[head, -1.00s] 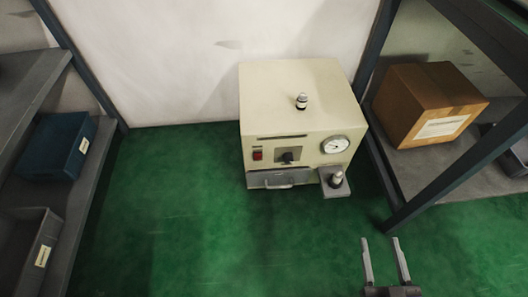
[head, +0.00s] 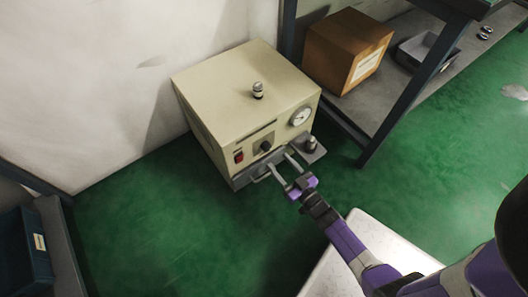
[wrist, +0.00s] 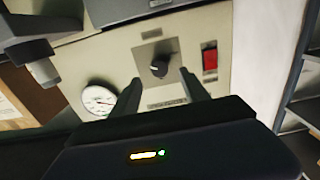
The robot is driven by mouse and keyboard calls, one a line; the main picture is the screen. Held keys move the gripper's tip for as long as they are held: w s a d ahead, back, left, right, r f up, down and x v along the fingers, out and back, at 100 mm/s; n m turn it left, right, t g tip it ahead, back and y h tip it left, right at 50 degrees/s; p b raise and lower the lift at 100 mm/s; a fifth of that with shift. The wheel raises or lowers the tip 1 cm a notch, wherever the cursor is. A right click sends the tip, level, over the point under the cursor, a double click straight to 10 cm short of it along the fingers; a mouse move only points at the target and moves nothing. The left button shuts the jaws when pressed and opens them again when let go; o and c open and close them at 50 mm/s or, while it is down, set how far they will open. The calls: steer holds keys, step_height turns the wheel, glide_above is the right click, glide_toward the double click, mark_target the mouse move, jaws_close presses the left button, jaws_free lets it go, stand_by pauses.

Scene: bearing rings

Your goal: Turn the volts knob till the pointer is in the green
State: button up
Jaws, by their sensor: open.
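The volts knob is a black knob (head: 265,146) on the front of a cream box-shaped machine (head: 215,85). In the wrist view the knob (wrist: 159,67) sits on a grey square plate, its label too blurred to read. My gripper (head: 278,165) is open and empty in front of the machine, near the knob. In the wrist view its two fingers (wrist: 160,80) stand either side of the knob, apart from it as far as I can tell. A round white dial (head: 301,116) is right of the knob; it also shows in the wrist view (wrist: 99,99), its pointer too small to read.
A red switch (head: 239,157) is left of the knob. A drawer with a handle is below, and a grey bracket with a post (head: 311,143) juts out at the right. A cardboard box (head: 345,50) stands on the shelf behind. Green floor lies open around.

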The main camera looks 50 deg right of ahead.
mark_target(269, 150)
steer(key=b+x, duration=0.1)
steer(key=x, duration=0.5)
steer(key=shift+w+d, duration=0.1)
jaws_close()
